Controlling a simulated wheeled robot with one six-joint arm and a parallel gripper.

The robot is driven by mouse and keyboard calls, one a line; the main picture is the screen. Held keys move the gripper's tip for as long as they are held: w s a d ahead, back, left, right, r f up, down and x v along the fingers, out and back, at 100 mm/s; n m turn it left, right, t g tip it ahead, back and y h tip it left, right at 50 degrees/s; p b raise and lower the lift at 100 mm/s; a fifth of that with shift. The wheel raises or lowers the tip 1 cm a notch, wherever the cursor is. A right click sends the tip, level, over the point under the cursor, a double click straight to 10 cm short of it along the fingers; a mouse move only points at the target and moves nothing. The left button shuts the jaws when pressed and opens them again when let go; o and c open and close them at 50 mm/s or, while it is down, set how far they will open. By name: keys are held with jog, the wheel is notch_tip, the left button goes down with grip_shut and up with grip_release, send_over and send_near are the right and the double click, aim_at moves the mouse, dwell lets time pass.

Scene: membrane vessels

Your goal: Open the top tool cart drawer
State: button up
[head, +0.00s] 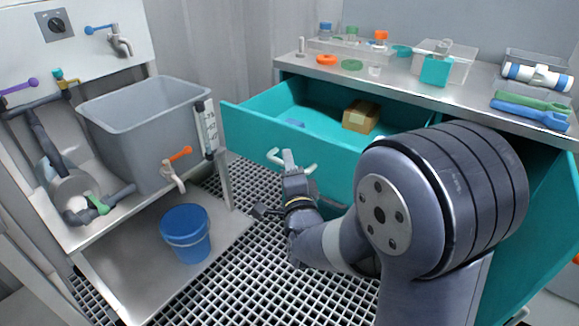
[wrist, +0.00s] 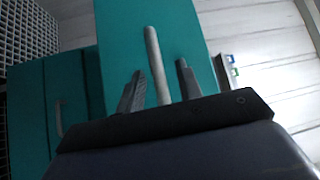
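The top drawer of the tool cart (head: 244,132) is teal and stands pulled well out below the metal worktop. Its inside shows in the head view. Its pale bar handle (head: 274,157) is on the front face. My gripper (head: 289,163) is at this handle, partly hidden by its own wrist. In the wrist view, the handle bar (wrist: 153,48) runs between the two dark fingers of my gripper (wrist: 160,86). The fingers stand apart, with a gap visible on each side of the bar. The drawer front (wrist: 190,28) fills the area behind them.
A cardboard box (head: 361,117) lies in the drawer. Bottles, rings and tubs stand on the worktop (head: 335,85). A grey sink (head: 140,125) and a blue bucket (head: 186,235) are at left. A lower teal front with a handle (wrist: 59,117) shows in the wrist view.

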jog(key=v, duration=1.1)
jog(key=shift+w, duration=0.15)
jog(key=x, duration=1)
jog(key=shift+w, duration=0.3)
jog(key=shift+w+d, duration=0.1)
jog(key=shift+w, duration=0.2)
